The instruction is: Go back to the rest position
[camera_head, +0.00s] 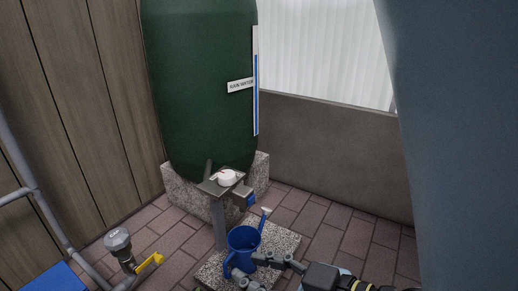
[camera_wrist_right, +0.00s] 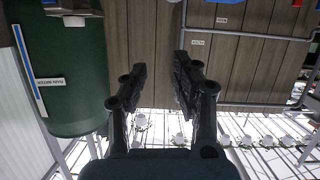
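My right gripper (camera_head: 246,268) is low in the head view, overlapping the lower part of the blue watering can (camera_head: 243,240) in the picture. Whether it touches the can is unclear. In the right wrist view the two fingers of the same gripper (camera_wrist_right: 160,66) stand apart, with nothing between them. The can stands upright on a speckled stone slab (camera_head: 284,243). My left gripper is in neither view.
A green rain-water tank (camera_head: 200,80) stands on a concrete block (camera_head: 185,191). Before it is a post (camera_head: 219,222) with a small plate on top. A pipe with a yellow lever (camera_head: 150,264) is at lower left. Brick paving (camera_head: 345,236) is clear on the right.

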